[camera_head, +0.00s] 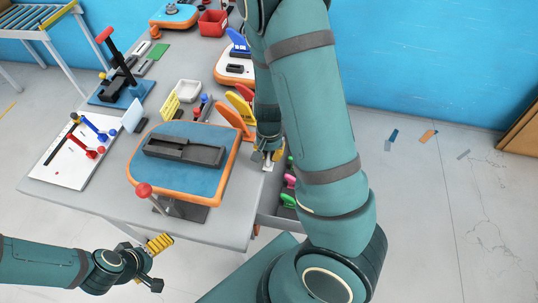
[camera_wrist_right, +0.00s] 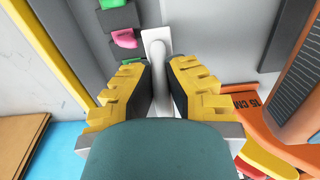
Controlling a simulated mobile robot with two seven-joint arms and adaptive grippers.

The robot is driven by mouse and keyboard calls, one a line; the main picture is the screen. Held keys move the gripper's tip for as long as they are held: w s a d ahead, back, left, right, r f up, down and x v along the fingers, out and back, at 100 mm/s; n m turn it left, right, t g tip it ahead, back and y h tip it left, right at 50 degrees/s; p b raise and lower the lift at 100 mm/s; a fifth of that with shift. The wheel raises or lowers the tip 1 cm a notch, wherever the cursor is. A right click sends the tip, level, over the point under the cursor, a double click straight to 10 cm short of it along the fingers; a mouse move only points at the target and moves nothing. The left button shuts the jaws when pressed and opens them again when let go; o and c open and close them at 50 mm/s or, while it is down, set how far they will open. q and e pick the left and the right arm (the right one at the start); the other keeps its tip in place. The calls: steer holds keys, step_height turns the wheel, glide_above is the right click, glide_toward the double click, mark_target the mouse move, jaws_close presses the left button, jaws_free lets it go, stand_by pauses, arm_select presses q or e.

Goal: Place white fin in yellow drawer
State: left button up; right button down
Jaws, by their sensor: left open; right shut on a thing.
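My right gripper (camera_wrist_right: 158,78) is shut on the white fin (camera_wrist_right: 156,42), whose pale flat end shows beyond the yellow fingers in the right wrist view. In the head view this gripper (camera_head: 266,156) is at the table's right edge, partly hidden by my arm; the fin is hard to make out there. Beside and below it is an open grey drawer with a yellow edge (camera_wrist_right: 48,48), holding pink (camera_wrist_right: 124,38) and green pieces along one side. The fin appears over the drawer; I cannot tell whether it touches the bottom. My left gripper (camera_head: 158,263) is open and empty off the table's front left.
Orange, yellow and red fins (camera_head: 236,116) stand on the table (camera_head: 118,190) close to my right gripper. A blue-and-orange board (camera_head: 215,185) with a dark fixture lies left of them. A white board (camera_head: 70,165) with small tools lies at the far left.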

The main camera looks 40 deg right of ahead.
steer(key=shift+f, duration=0.2)
steer(key=shift+f+b, duration=0.4)
steer(key=shift+f, duration=0.05)
steer(key=c, duration=1.1)
jaws_free()
steer(key=shift+c, duration=0.2)
step_height(320, 180, up, 13)
steer(key=p, duration=0.6)
